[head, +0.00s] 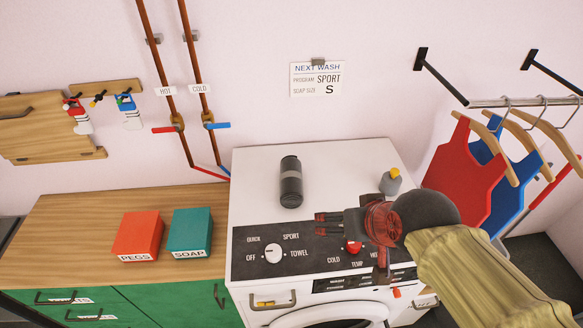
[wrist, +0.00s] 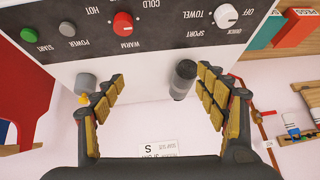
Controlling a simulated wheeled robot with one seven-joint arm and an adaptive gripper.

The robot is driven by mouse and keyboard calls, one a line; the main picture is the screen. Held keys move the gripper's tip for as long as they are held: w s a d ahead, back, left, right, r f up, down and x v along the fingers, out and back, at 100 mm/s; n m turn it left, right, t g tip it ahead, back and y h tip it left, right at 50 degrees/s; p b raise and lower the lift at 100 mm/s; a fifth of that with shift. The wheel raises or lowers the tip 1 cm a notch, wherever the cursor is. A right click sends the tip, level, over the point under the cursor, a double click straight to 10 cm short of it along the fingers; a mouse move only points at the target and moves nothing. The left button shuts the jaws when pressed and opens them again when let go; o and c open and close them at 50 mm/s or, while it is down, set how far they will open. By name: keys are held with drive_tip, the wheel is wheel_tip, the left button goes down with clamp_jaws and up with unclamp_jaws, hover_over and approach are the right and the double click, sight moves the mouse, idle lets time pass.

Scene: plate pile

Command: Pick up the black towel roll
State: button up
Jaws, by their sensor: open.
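My gripper (head: 322,224) is open and empty in the head view, over the machine's control panel, to the right of the roll and nearer the front. In the wrist view, which is upside down, the roll (wrist: 183,80) shows between the two spread, yellow-padded fingers (wrist: 160,85), close to the right finger in the picture. No contact shows.
A small grey bottle with a yellow cap (head: 390,182) stands at the machine's right. The red PEGS box (head: 138,235) and teal SOAP box (head: 191,233) sit on the wooden counter at left. Red and blue tops (head: 465,168) hang on a rail at right.

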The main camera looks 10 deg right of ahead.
sight(296, 188)
drive_tip(key=w+a+f+m+t, duration=0.1)
drive_tip(key=w+a+f, duration=0.1)
drive_tip(key=w, duration=0.4)
drive_tip(key=w+a+f+m+t, duration=0.1)
drive_tip(key=w+a+f+t, duration=0.1)
drive_tip(key=w, duration=0.4)
drive_tip(key=w+a+f+m+t, duration=0.1)
drive_tip(key=w+a+f, duration=0.3)
drive_tip(key=w+f, duration=0.1)
drive_tip(key=shift+w+a+f+t, duration=0.1)
drive_tip(key=shift+w+f+t, duration=0.15)
drive_tip(key=shift+w+t, duration=0.15)
drive_tip(key=shift+w+f+m, duration=0.3)
drive_tip(key=shift+w+f, duration=0.1)
drive_tip(key=shift+f, duration=0.1)
drive_tip(key=shift+w+f+t, duration=0.15)
drive_tip(key=shift+w+t, duration=0.1)
drive_tip(key=shift+t, duration=0.05)
drive_tip(key=b+x, duration=0.1)
drive_tip(key=x, duration=0.6)
drive_tip(key=shift+w+b, duration=0.1)
drive_tip(key=shift+b, duration=0.3)
drive_tip(key=shift+c, duration=0.9)
drive_tip(key=c, duration=1.1)
drive_tip(key=shift+c, duration=0.7)
